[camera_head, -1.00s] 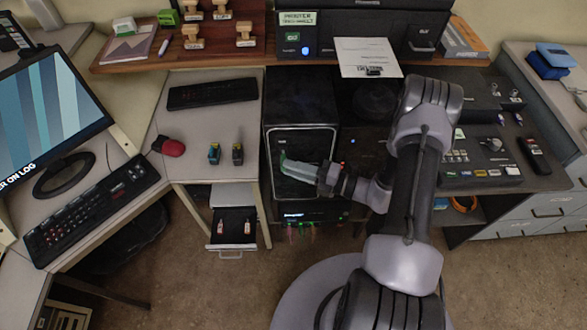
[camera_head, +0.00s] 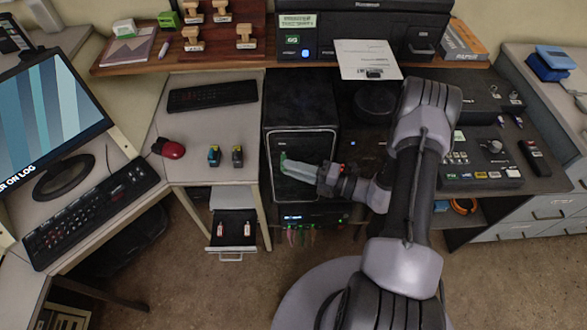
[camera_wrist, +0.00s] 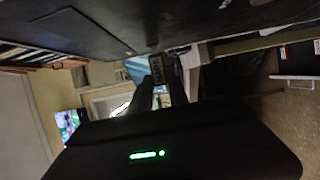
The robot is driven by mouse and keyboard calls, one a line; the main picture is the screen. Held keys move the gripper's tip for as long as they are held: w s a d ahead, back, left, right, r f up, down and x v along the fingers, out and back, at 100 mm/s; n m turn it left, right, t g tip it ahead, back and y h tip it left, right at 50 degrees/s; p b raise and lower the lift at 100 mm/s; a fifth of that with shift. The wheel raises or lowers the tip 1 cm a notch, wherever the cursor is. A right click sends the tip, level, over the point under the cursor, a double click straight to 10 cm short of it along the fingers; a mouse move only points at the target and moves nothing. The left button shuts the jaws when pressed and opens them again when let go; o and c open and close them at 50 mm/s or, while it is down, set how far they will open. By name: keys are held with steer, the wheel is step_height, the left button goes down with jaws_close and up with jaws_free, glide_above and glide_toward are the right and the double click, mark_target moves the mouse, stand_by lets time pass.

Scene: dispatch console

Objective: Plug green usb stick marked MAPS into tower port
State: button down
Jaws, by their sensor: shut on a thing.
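The black computer tower (camera_head: 300,110) stands under the desk shelf in the middle of the head view, with a pale-edged front. My gripper (camera_head: 284,166) is in front of that face, pointing left in the picture. A small green piece, the green usb stick (camera_head: 283,158), shows at its fingertips. In the wrist view a small lettered label (camera_wrist: 156,68) sits between my gripper's dark fingers (camera_wrist: 158,85); its letters are hard to read. The gripper is shut on the stick. The tower port is not visible, and I cannot tell whether the stick touches the tower.
An open drawer (camera_head: 232,240) with two small sticks is at the lower left of the tower. A lit box with cables (camera_head: 312,217) is below the tower.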

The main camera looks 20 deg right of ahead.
steer(key=shift+w+d, duration=0.2)
steer(key=shift+w, duration=0.3)
stand_by(1.0)
steer(key=c, duration=1.2)
jaws_free()
steer(key=p+v, duration=0.3)
steer(key=v, duration=1.4)
steer(key=shift+s+d, duration=0.15)
